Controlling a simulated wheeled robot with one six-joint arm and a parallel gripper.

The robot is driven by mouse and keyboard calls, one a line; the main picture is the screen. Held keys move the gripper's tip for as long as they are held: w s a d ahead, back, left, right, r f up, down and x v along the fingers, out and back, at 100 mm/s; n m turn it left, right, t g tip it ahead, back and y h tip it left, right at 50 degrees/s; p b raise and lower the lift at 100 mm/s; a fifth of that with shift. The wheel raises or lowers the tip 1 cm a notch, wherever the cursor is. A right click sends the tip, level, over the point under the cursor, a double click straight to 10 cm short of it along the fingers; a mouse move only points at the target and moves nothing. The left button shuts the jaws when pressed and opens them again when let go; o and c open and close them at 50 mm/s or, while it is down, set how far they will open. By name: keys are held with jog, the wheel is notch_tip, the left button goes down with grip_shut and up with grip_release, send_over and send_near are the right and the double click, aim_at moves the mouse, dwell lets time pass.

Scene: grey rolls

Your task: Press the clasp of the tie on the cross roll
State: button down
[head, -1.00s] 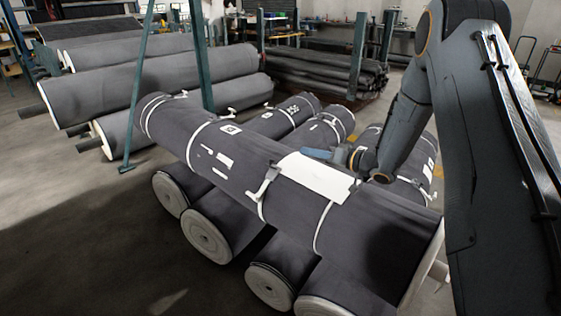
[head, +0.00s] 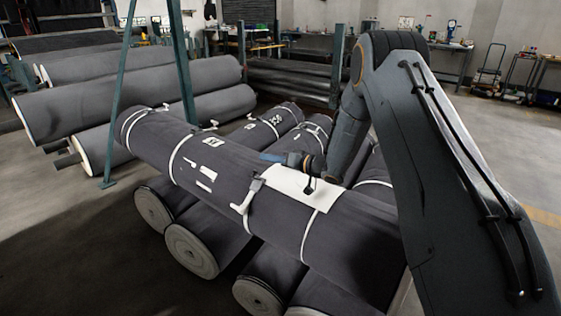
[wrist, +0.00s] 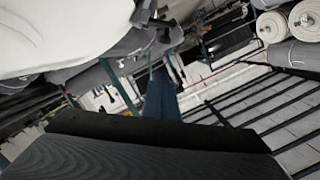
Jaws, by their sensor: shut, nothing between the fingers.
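The dark grey cross roll (head: 335,235) lies slantwise over several lower rolls in the head view. White ties circle it. One tie near its middle carries a white clasp (head: 243,206) with a grey lever part (head: 257,184), on the side facing me. My gripper (head: 270,157), with a bluish tip, is shut and empty. It appears up and right of the clasp in the picture, by the far side of the roll's top, apart from the clasp. In the wrist view the bluish tip (wrist: 160,98) points away; no clasp can be made out there.
A white sheet (head: 300,187) lies on the cross roll right of the clasp. Lower rolls (head: 192,250) stick out below it. A teal post (head: 122,95) stands at the left, before more stacked rolls (head: 130,90). Open floor (head: 60,240) lies at the front left.

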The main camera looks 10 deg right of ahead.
jog(key=shift+s+a+f, duration=0.25)
jog(key=shift+a+f, duration=0.05)
jog(key=shift+f, duration=0.25)
jog(key=shift+s+a+f, duration=0.2)
jog(key=shift+a+f, duration=0.1)
jog(key=shift+f, duration=0.25)
jog(key=shift+s+a+f, duration=0.25)
jog(key=shift+a+f, duration=0.05)
jog(key=shift+f, duration=0.25)
jog(key=shift+s+a, duration=0.1)
jog(key=shift+a, duration=0.1)
jog(key=shift+n, duration=0.3)
